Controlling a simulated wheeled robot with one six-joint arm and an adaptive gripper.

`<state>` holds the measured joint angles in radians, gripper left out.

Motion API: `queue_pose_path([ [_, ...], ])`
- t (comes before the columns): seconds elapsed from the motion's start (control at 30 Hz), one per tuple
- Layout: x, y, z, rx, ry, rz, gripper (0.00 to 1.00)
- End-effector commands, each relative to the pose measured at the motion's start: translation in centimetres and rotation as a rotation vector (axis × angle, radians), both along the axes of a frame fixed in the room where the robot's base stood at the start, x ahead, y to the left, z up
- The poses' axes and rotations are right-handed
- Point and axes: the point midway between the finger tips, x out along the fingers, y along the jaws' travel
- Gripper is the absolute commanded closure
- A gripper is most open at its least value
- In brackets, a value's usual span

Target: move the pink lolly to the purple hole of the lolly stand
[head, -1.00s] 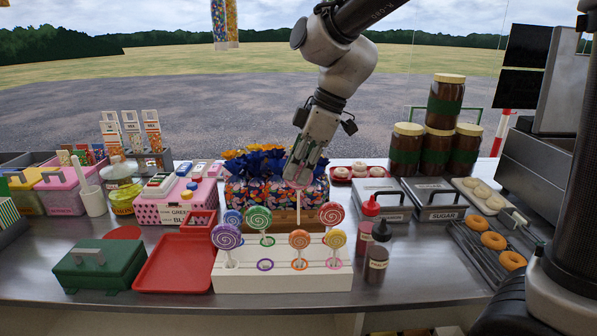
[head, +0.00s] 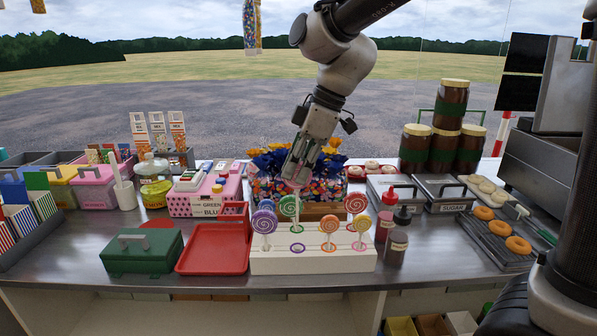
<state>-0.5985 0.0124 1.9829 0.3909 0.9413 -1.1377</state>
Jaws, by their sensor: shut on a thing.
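The white lolly stand (head: 313,263) sits near the front of the steel counter. Its purple hole (head: 297,247) is in the front row and looks empty, between the purple swirl lolly (head: 264,222) and the orange lolly (head: 329,224). My gripper (head: 297,179) is shut on the pink lolly (head: 296,184), above and behind the stand. The lolly's disc is mostly hidden between the fingers; its thin stick points down. The green lolly (head: 289,206) stands in the back row, just left of that stick in the picture.
A red lolly (head: 355,203) and a yellow-orange one (head: 361,223) stand at the stand's right. A red tray (head: 213,257) lies to its left, sauce bottles (head: 397,240) to its right. A flower-patterned box (head: 262,189) stands behind.

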Motion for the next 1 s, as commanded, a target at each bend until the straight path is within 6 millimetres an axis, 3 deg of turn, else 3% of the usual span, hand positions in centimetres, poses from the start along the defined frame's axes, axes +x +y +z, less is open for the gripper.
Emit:
queue_pose_path([
  [0.5,0.0,0.0,-5.0,-0.002,0.002,0.0,1.0],
  [1.0,0.0,0.0,-5.4,-0.001,0.0,-0.001,1.0],
])
